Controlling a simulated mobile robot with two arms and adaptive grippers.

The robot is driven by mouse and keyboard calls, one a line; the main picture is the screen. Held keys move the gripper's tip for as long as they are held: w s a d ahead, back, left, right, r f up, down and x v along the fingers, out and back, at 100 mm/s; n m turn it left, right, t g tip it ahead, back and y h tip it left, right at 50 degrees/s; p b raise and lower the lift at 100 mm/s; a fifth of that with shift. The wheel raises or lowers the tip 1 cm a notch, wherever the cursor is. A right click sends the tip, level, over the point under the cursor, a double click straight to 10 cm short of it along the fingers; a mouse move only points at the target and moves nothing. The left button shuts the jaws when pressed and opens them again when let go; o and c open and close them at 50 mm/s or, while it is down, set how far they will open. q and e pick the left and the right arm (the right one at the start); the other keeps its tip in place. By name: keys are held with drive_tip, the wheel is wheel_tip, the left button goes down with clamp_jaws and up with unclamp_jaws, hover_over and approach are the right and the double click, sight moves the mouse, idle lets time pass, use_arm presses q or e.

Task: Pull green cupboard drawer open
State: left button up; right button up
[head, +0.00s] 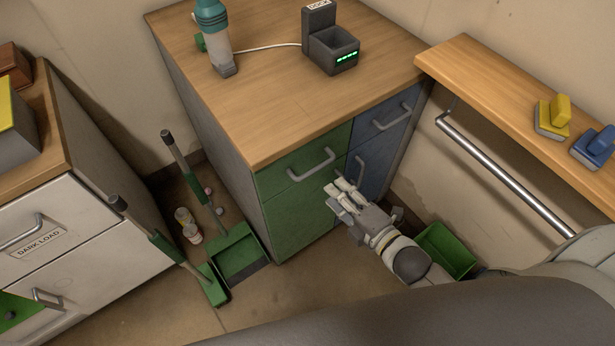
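The wooden-topped cupboard (285,110) stands in the middle of the head view. Its green drawer (275,181) is at the upper left of the front, flush with the cupboard and shut, with a grey bar handle (312,166). A green door panel (300,220) lies below it. My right gripper (338,189) is in front of the cupboard, below and to the right of the green drawer's handle. It appears apart from the handle and holds nothing that I can see. Its finger gap is too small to judge. My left gripper is out of view.
Blue fronts (384,124) with handles adjoin the green ones on the right. A green bin (446,250) stands on the floor by my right arm. A metal rail (505,175) runs under the right shelf.

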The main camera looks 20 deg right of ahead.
sight(314, 169)
drive_tip(key=x, duration=1)
drive_tip(key=shift+w, duration=0.4)
clamp_jaws()
